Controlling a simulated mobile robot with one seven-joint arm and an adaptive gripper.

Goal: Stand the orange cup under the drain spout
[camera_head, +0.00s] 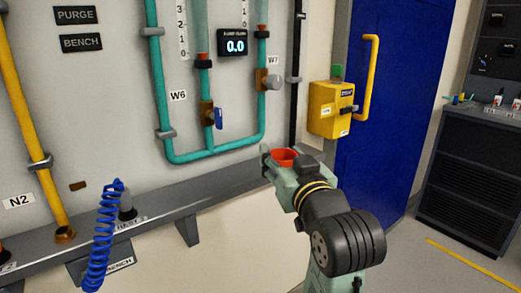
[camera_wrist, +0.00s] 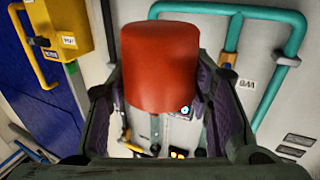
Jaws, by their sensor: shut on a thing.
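The orange cup (camera_head: 284,155) is in my gripper (camera_head: 284,163), which is shut on it in front of the wall, near the right end of the grey ledge. In the wrist view the cup (camera_wrist: 165,65) fills the upper middle, between the two fingers of my gripper (camera_wrist: 160,88). A teal pipe loop (camera_head: 215,153) on the wall stands to the upper left of the cup. It has a blue-handled valve (camera_head: 217,118) by W6 and another valve (camera_head: 271,80) by W7. I cannot make out a drain spout for certain.
The grey ledge (camera_head: 165,203) runs along the wall below the pipes. A coiled blue hose (camera_head: 103,235) hangs at the left. A yellow box (camera_head: 330,108) and a blue door (camera_head: 385,130) with a yellow handle are to the right. A dark cabinet (camera_head: 465,175) stands far right.

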